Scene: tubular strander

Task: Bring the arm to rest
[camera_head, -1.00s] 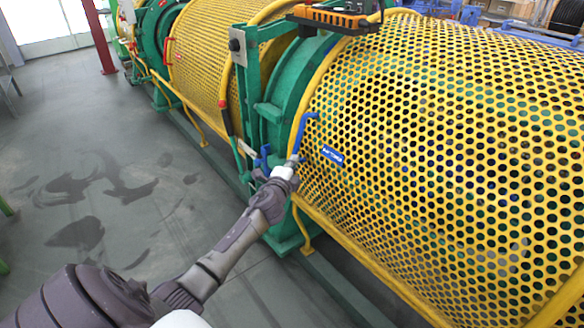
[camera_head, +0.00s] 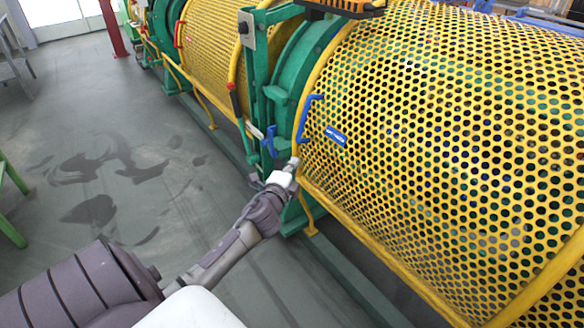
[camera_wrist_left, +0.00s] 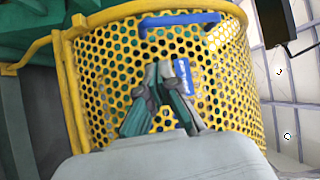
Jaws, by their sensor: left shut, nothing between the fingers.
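In that view the guard (camera_wrist_left: 100,85) fills the space behind the fingers. A blue handle (camera_wrist_left: 180,20) is on the guard above the fingertips; it also shows in the head view (camera_head: 305,115). I cannot tell whether the fingers touch the guard. My right gripper is out of view.
A green machine frame (camera_head: 285,90) stands beside the guard. A second yellow guard (camera_head: 208,50) lies farther back. The grey floor (camera_head: 120,130) at left is open.

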